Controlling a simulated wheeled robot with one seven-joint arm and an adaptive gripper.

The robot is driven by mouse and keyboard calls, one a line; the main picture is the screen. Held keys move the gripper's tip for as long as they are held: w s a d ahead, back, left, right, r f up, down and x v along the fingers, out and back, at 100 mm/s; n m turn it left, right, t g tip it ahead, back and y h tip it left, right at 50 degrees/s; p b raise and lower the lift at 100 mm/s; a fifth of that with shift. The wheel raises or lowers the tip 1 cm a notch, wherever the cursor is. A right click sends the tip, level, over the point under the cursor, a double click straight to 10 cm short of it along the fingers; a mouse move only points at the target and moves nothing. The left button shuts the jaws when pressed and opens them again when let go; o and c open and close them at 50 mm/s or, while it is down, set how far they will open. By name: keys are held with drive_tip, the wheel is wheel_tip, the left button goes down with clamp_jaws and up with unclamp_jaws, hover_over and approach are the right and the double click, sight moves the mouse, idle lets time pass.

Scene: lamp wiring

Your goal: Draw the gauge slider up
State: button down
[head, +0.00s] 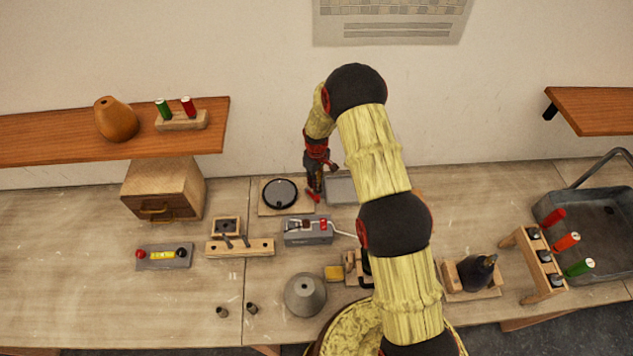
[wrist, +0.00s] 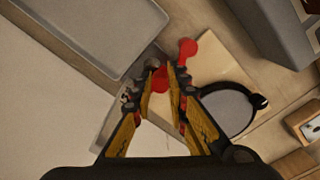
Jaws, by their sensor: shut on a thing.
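My gripper (head: 315,187) is low at the back of the bench, close to the wall. In the wrist view its fingers (wrist: 166,76) close in on a small red piece (wrist: 160,80), which I take to be the gauge slider's knob. The fingers partly cover it. Another red rounded piece (wrist: 188,50) shows just beyond the fingertips; red also shows below my gripper in the head view (head: 313,197). A pale grey plate with dark metal parts (wrist: 127,97) lies left of the fingers, partly hidden. The gauge's scale cannot be read.
A dark-rimmed disc (head: 280,194) on a board is just left of my gripper, and a grey tray (head: 342,190) is just right. A grey box with a red switch (head: 308,231) stands in front. A wooden shelf (head: 60,137) is at upper left.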

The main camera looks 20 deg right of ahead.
wheel_tip(320, 180, up, 8)
drive_tip(key=shift+f, duration=0.1)
idle(0.4)
drive_tip(key=c, duration=1.7)
unclamp_jaws()
drive_tip(key=shift+c, duration=0.2)
wheel_tip(320, 180, up, 12)
drive_tip(key=shift+f, duration=0.1)
